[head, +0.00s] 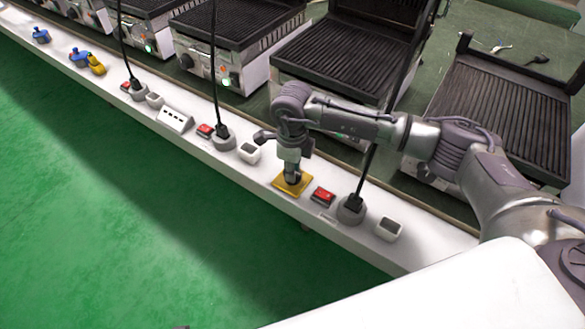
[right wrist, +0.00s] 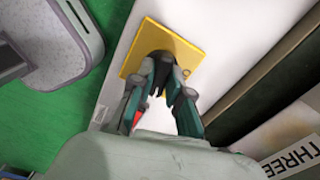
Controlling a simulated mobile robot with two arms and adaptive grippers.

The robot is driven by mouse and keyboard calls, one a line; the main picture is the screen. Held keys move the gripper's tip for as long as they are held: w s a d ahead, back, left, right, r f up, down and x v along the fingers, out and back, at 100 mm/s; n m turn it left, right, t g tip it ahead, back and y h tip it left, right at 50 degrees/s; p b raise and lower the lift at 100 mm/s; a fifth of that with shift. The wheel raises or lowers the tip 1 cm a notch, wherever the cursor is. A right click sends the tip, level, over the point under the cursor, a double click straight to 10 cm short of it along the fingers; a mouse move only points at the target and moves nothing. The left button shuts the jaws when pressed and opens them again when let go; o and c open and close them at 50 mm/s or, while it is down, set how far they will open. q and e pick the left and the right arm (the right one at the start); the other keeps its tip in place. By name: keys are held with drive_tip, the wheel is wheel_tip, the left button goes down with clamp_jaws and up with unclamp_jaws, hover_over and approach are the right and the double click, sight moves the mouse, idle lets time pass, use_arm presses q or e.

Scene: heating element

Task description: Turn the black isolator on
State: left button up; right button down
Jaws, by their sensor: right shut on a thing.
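A square yellow plate (head: 283,185) lies on the white ledge, and it also shows in the right wrist view (right wrist: 190,48). My right gripper (head: 292,178) points down over this plate. In the right wrist view its two fingers (right wrist: 165,82) are closed around a dark knob, which I take to be the black isolator (right wrist: 158,66), in the middle of the plate. The fingers hide most of the knob, so I cannot tell its turned position. My left gripper is not in view.
A red switch (head: 322,196) and a grey socket with a black plug (head: 352,207) sit right of the plate. An empty white socket box (head: 388,228) stands beyond. Black ribbed grills (head: 345,52) stand behind the ledge. The green floor (head: 110,210) in front is clear.

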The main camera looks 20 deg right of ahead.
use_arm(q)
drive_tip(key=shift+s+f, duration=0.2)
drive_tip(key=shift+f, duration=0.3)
use_arm(e)
drive_tip(key=shift+m, duration=1.2)
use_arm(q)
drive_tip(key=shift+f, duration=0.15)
use_arm(e)
drive_tip(key=c, duration=1.1)
unclamp_jaws()
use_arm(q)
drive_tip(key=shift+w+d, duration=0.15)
use_arm(e)
drive_tip(key=shift+r, duration=0.15)
wheel_tip(320, 180, up, 12)
drive_tip(key=shift+f, duration=0.1)
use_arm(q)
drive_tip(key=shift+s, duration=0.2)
